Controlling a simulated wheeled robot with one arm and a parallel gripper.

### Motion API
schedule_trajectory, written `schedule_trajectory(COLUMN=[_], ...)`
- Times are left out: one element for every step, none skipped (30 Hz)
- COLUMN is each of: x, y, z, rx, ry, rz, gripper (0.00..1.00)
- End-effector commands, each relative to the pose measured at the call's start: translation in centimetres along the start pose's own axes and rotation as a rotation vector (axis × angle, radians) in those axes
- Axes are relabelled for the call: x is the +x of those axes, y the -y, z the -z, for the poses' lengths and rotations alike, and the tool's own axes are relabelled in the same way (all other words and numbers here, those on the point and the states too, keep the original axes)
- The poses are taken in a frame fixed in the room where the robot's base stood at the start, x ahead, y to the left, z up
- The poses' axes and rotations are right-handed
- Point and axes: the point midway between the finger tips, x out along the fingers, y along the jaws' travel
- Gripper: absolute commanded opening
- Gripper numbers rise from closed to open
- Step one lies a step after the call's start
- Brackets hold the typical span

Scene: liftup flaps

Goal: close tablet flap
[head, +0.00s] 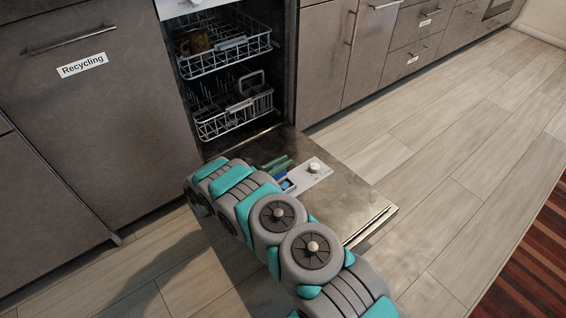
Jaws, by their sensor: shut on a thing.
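The dishwasher door (352,195) is folded down, with its inner face up. A pale detergent dispenser panel (311,178) with a round white knob is set in it. At the panel's left end is a small recess with something blue (287,185) inside. Green strips (276,165) stand just behind the recess; I cannot tell whether they are the tablet flap. My grey and teal arm reaches across the door from the lower right and covers the area left of the dispenser. My gripper is hidden behind the arm, so its contact with the flap does not show.
The lower rack (233,112) and upper rack (225,50) are inside the dishwasher; a brownish cup (194,42) sits in the upper one. Cabinets flank it, with a Recycling label (82,65) at left. Wood floor (455,150) is clear at right, beside a striped rug (525,255).

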Motion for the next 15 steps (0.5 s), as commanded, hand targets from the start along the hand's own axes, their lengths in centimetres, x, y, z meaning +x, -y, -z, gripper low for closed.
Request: schedule_trajectory(x=[0.0, 0.0, 0.1, 0.1, 0.1, 0.1, 0.1, 0.1, 0.1, 0.1, 0.2, 0.2, 0.1, 0.2, 0.2], y=[0.0, 0.0, 0.1, 0.1, 0.2, 0.2, 0.3, 0.4, 0.5, 0.6, 0.7, 0.8, 0.9, 1.1, 1.2], z=[0.0, 0.1, 0.0, 0.1, 0.1, 0.1, 0.1, 0.1, 0.1, 0.1, 0.1, 0.2, 0.2, 0.2, 0.2], rx=[0.004, 0.007, 0.012, 0.017, 0.022, 0.033, 0.041, 0.051, 0.068, 0.081, 0.098, 0.125, 0.147, 0.171, 0.206], ry=[0.000, 0.000, 0.000, 0.000, 0.000, 0.000, 0.000, 0.000, 0.000, 0.001, 0.001, 0.001, 0.001, 0.001, 0.001], rz=[0.000, 0.000, 0.000, 0.001, 0.001, 0.002, 0.001, 0.001, 0.000, 0.001, 0.001, 0.001, 0.001, 0.001, 0.001], gripper=[0.00, 0.00, 0.00, 0.00, 0.00, 0.00, 0.00, 0.00, 0.00, 0.00, 0.00, 0.00, 0.00, 0.00, 0.00])
